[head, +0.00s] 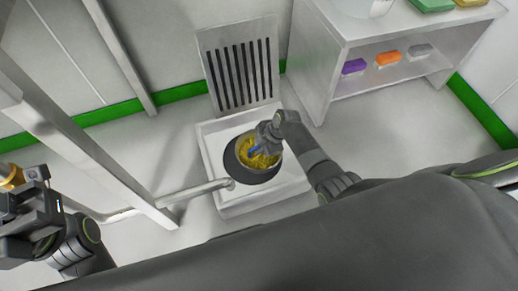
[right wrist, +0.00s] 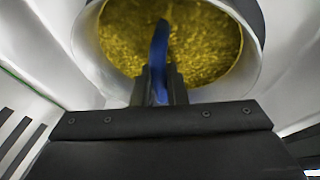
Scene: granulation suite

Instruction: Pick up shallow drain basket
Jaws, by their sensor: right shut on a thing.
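The shallow drain basket (head: 262,160) shows as a round, yellow-filled basket at the dark round drain opening (head: 236,172) in a white square basin. In the right wrist view its yellow, grainy inside (right wrist: 207,48) fills the top, within a pale round wall. A blue handle (right wrist: 158,52) rises from it. My right gripper (head: 262,143) is over the basket and shut on the blue handle; its fingertips show in the wrist view (right wrist: 160,88). I cannot tell whether the basket is lifted. My left gripper (head: 28,205) is at the far left, away from the basket; its jaws are unclear.
The white basin (head: 265,198) has a raised rim, and a grey pipe (head: 195,190) reaches it from the left. A slotted panel (head: 240,70) stands behind. A white shelf unit (head: 335,45) with purple, orange and grey items is at right. A metal frame (head: 75,140) stands left.

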